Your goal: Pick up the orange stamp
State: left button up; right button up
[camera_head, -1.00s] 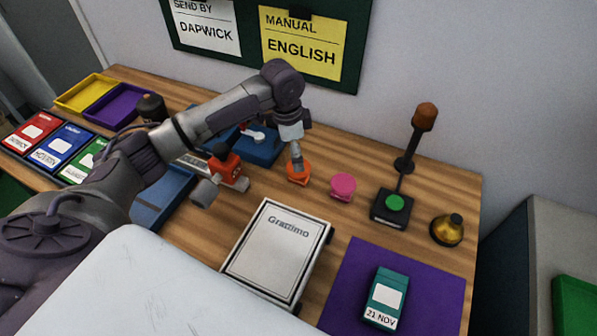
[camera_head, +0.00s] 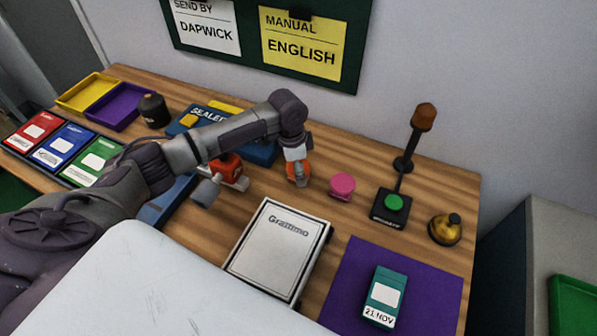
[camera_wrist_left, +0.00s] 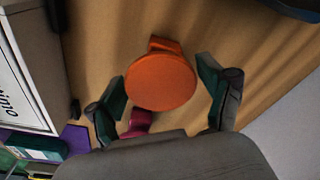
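The orange stamp (camera_head: 292,171) stands on the wooden table, left of a pink stamp (camera_head: 342,185). My left gripper (camera_head: 299,182) is lowered right over it and partly hides it. In the left wrist view the round orange top of the stamp (camera_wrist_left: 160,82) lies between the two fingers of my left gripper (camera_wrist_left: 164,88). The fingers are spread, one on each side, close to the stamp's edge. The pink stamp (camera_wrist_left: 138,122) shows partly behind the orange one there. My right gripper is in neither view.
A white Grammo box (camera_head: 277,250) lies in front of the stamps. A lamp stand with a green button (camera_head: 394,202) and a brass bell (camera_head: 446,229) stand to the right. A red-orange device (camera_head: 228,168) is close on the left. A purple mat (camera_head: 345,285) carries a teal dated box (camera_head: 384,296).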

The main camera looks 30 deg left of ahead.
pick_arm(q)
jog(key=c, duration=0.8)
jog(key=shift+r, duration=0.1)
jog(key=shift+w+r, duration=0.1)
jog(key=shift+r, duration=0.3)
jog(key=r, duration=0.1)
jog(key=d+r+b, duration=0.1)
jog(key=r, duration=0.1)
jog(key=shift+r, duration=0.3)
jog(key=d+r, duration=0.2)
jog(key=d, duration=0.1)
jog(key=d+r+b, duration=0.1)
jog(key=d+r, duration=0.1)
jog(key=d, duration=0.2)
jog(key=w+d+r, duration=0.1)
jog(key=d+r, duration=0.1)
jog(key=d, duration=0.1)
jog(key=shift+d+r+b, duration=0.25)
jog(key=shift+d+b, duration=0.05)
jog(key=shift+d, duration=0.05)
